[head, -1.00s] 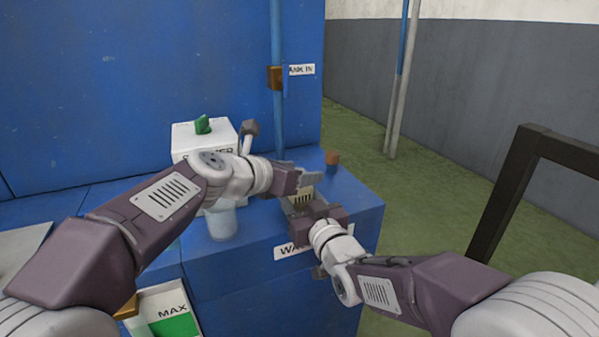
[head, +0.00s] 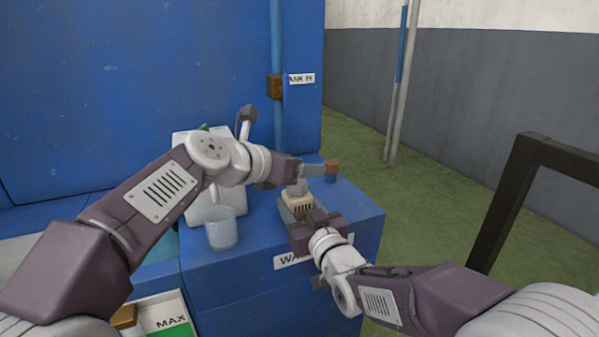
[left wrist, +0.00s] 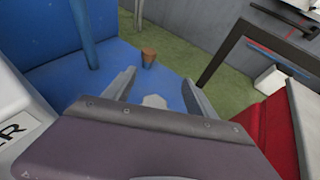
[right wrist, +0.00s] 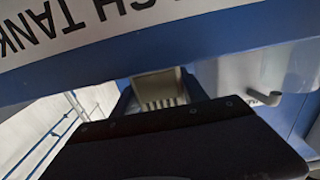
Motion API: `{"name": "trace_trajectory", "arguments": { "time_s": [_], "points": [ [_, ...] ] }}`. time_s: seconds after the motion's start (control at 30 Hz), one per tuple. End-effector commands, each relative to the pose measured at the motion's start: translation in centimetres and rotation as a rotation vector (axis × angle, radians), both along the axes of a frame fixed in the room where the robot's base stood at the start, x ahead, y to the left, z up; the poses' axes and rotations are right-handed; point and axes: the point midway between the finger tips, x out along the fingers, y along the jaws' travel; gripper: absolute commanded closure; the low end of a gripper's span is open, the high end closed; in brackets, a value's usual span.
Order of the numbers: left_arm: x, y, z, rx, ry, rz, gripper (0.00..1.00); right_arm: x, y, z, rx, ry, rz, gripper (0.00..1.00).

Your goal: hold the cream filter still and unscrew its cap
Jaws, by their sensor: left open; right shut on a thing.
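The cream filter (head: 299,206) is a small slotted block at the front of the blue tank top, and my right gripper (head: 303,217) is shut on it. The filter also shows between the right fingers in the right wrist view (right wrist: 160,88). A pale grey cap (head: 297,187) shows on top of the filter, partly hidden by my left gripper. My left gripper (head: 308,171) is open just above the cap. In the left wrist view the cap (left wrist: 155,101) lies between the two spread fingers. I cannot tell whether they touch it.
A clear cup (head: 222,229) stands left of the filter, before a white box (head: 230,203). A blue post with a brown top (head: 331,166) stands behind right. A blue pipe (head: 277,60) rises at the back. A dark frame (head: 505,200) stands right, beyond open green floor.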

Motion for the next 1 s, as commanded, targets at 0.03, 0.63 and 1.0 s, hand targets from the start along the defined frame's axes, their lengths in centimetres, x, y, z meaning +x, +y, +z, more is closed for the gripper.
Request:
{"name": "trace_trajectory", "arguments": {
  "time_s": [0.03,0.63,1.0],
  "points": [
    [0.00,0.00,-0.01,0.000,0.000,0.000,0.35,0.00,0.00,0.02,0.000,0.000,0.000,1.00],
    [-0.16,-0.17,-0.01,-0.001,-0.003,-0.517,0.35,0.00,0.00,0.03,0.000,-0.001,0.000,1.00],
    [-0.54,-0.35,0.16,0.001,-0.003,-0.440,0.35,0.00,0.00,0.00,0.000,0.000,0.000,1.00]
  ]
}}
